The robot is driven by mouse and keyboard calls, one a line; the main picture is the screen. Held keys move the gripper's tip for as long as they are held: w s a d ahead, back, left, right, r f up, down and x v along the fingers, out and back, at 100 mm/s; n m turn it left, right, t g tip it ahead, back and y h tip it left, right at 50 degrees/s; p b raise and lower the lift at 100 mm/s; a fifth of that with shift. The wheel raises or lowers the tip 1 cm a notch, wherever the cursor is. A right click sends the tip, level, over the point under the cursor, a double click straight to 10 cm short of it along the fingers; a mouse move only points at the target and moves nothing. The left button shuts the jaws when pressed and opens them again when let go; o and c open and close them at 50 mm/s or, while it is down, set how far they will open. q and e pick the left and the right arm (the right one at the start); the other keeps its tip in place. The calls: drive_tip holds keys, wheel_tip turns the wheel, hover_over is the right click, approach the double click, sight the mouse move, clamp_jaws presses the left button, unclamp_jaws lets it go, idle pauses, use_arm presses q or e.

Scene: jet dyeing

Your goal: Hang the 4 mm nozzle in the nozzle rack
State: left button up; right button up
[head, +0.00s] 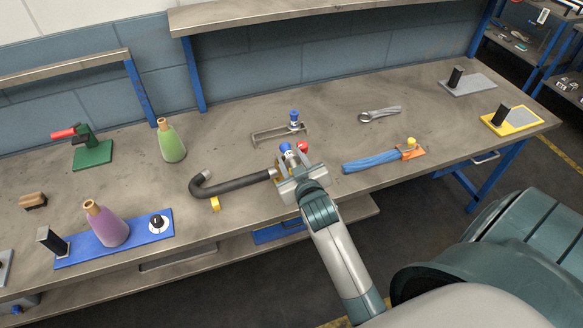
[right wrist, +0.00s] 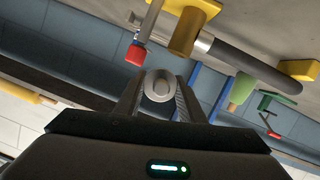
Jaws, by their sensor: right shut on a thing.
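My right gripper (head: 289,163) is shut on a small nozzle (head: 285,147) with a blue top, in front of the nozzle rack. In the right wrist view its round grey end (right wrist: 158,85) sits between the two fingers; no size mark is readable. The nozzle rack (head: 266,138) is a low metal frame on the bench, just behind the gripper. Another blue-topped piece (head: 294,119) stands at the rack's back right. A red-capped piece (head: 303,147) is close beside the gripper, and its red cap (right wrist: 136,52) shows in the wrist view. My left gripper is out of view.
A dark hose (head: 236,184) ends right beside the gripper, with a yellow block (head: 215,204) below it. A blue cloth roll (head: 371,161) and a spanner (head: 380,114) lie to the right. A green flask (head: 171,144) stands left. The bench between rack and spanner is clear.

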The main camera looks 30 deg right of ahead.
wheel_tip(320, 180, down, 3)
drive_tip(key=shift+r+p, duration=0.1)
drive_tip(key=shift+p, duration=0.3)
drive_tip(key=shift+f, duration=0.35)
drive_tip(key=shift+f, duration=0.2)
drive_tip(key=o, duration=1.1)
drive_tip(key=shift+r, duration=0.2)
drive_tip(key=shift+b+v, duration=1.35)
drive_tip(key=shift+v, duration=4.75)
drive_tip(key=shift+d, duration=0.1)
